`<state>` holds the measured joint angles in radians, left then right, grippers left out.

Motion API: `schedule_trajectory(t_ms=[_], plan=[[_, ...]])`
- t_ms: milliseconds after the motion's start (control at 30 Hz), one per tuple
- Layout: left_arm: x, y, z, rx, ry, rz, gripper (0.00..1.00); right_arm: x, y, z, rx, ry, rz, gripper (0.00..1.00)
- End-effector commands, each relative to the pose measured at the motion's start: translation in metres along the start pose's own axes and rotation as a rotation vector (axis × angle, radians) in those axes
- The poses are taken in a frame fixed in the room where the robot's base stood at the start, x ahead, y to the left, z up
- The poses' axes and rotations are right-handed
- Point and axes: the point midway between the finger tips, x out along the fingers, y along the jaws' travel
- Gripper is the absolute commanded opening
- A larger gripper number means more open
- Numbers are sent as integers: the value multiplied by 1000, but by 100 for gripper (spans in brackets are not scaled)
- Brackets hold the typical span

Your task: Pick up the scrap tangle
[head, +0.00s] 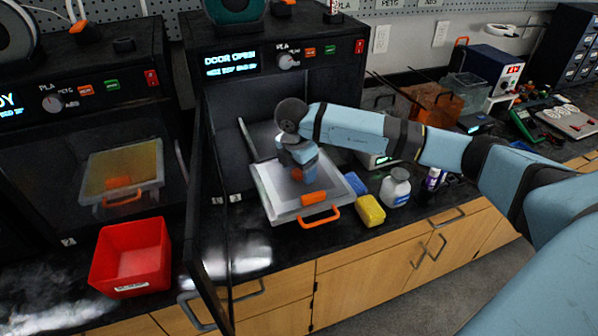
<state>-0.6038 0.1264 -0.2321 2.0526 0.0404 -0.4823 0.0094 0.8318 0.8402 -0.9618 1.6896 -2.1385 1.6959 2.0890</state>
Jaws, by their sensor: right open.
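A grey print plate (272,200) with an orange front handle (319,217) sticks out of the open printer bay in the middle. A small orange lump (296,174) on the plate, partly hidden by my gripper, looks like the scrap tangle. A second, blocky orange piece (313,198) lies nearer the plate's front edge. My right gripper (306,181) points down over the plate, right beside the orange lump, and is open. The fingertips are too small to tell whether they touch it. My left gripper is not in view.
A red bin (132,258) stands on the black counter at the left. The open printer's door edge (212,270) rises between bin and plate. A yellow sponge (370,210), a blue block (355,184) and a white bottle (396,188) stand close right of the plate.

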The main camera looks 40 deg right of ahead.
Motion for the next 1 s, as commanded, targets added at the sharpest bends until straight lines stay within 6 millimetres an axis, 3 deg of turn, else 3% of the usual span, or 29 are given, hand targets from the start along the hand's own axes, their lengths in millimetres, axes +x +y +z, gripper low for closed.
schedule_trajectory(t_ms=[67, 300, 1000], plan=[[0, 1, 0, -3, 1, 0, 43, 0, 0, 0, 0, 0, 0, 71], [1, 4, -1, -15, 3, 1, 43, -1, 0, 0, 0, 0, 0, 18], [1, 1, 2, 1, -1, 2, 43, -9, -2, 5, 2, 0, 1, 15]])
